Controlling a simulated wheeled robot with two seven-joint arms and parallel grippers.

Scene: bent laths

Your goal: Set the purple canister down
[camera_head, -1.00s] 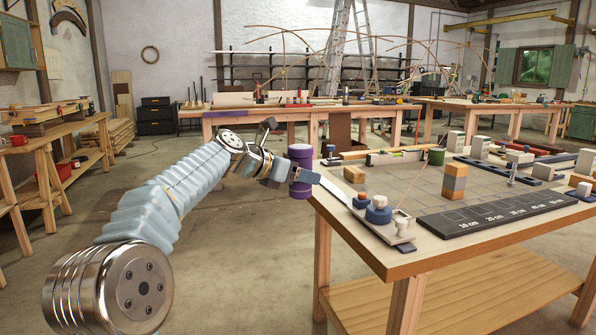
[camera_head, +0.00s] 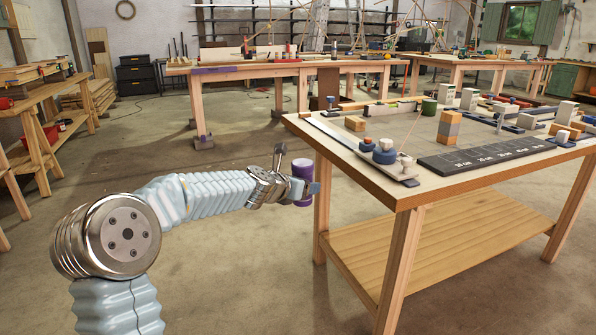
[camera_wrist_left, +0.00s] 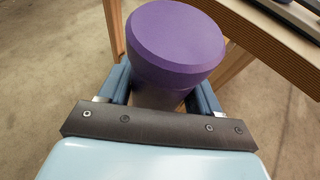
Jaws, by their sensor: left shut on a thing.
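The purple canister (camera_head: 302,180) is held upright, or nearly so, in my left gripper (camera_head: 297,191), beside the left front leg of the workbench and below its top. In the left wrist view the purple canister (camera_wrist_left: 175,42) shows its wide round lid from above, with the blue fingers of my left gripper (camera_wrist_left: 160,88) on both sides of its narrower middle. The lower part of the canister is hidden in that view. My right gripper is in neither view.
The workbench (camera_head: 370,183) stands just right of the canister, with a lower wooden shelf (camera_head: 440,235). Its top carries blocks, a black ruler board (camera_head: 485,157) and blue knobs (camera_head: 384,152). The concrete floor (camera_head: 240,270) below and left of the canister is clear.

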